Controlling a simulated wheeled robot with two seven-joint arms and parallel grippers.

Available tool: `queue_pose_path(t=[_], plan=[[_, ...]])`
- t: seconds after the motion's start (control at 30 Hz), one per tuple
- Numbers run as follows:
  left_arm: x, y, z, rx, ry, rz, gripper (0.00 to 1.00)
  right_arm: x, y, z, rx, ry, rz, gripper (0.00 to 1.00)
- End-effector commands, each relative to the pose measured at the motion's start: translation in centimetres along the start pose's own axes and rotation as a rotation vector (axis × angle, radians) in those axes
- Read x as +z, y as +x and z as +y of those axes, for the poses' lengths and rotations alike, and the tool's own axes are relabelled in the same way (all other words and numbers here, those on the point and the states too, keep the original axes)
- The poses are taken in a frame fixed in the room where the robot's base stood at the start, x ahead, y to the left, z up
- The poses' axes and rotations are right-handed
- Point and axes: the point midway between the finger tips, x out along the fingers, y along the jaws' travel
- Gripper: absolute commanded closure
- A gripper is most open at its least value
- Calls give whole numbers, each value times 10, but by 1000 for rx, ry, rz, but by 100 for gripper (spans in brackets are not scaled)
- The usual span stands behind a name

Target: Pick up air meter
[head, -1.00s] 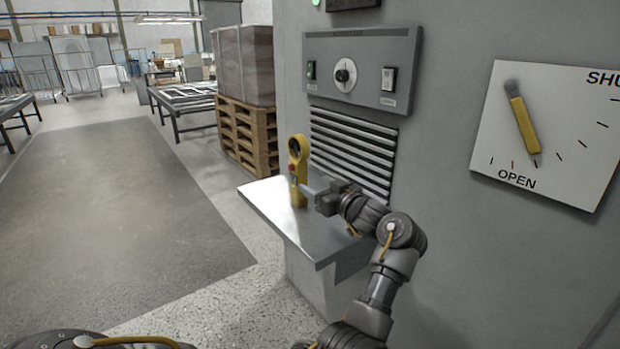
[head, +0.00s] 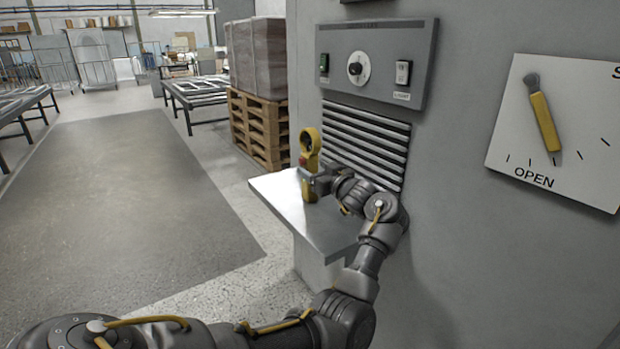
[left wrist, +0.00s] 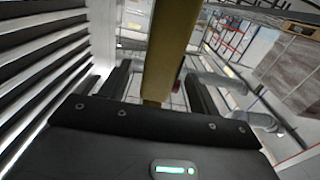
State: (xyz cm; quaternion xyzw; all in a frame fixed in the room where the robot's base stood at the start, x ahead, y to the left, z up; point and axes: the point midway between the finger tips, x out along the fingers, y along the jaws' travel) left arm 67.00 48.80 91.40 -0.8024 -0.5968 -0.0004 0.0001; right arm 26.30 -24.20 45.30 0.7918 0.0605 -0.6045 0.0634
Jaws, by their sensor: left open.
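The air meter (head: 310,150) is yellow, with a round ring at its top and a red spot below it. It stands upright on a grey metal shelf (head: 287,197). My left gripper (head: 306,180) is at its lower body, reaching in from the right side in the head view, and hides part of it. In the left wrist view, the yellow body of the air meter (left wrist: 172,45) passes between the two dark fingers of my left gripper (left wrist: 158,85), which are open. Whether a finger touches it, I cannot tell. My right gripper is not in view.
A grey wall with louvre slats (head: 365,145) stands close behind the shelf. A control panel (head: 375,65) is above the slats, and a dial plate (head: 500,140) is to the right. Stacked pallets (head: 258,125) stand beyond. The floor at left is clear.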

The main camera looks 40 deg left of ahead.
Motion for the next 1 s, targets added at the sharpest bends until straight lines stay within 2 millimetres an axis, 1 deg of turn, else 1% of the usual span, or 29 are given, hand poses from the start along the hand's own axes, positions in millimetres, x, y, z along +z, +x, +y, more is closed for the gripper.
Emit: queue_pose_path(t=[0.03,0.1,0.2,0.3,0.47,0.5,0.9,0.93,0.97,1.0], plan=[[1,9,0,-3,3,2,38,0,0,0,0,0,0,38],[1,19,1,-3,2,1,38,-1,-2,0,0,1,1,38],[1,28,1,0,2,0,38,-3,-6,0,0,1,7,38],[1,32,1,0,0,0,38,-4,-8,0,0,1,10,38],[1,32,1,0,0,0,38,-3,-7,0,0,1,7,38],[1,32,1,0,0,0,40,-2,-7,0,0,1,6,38],[2,31,1,0,0,0,91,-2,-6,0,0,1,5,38],[1,31,1,0,0,1,91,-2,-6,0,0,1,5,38],[1,31,1,0,0,1,95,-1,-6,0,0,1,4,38],[1,31,1,0,0,1,95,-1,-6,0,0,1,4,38]])
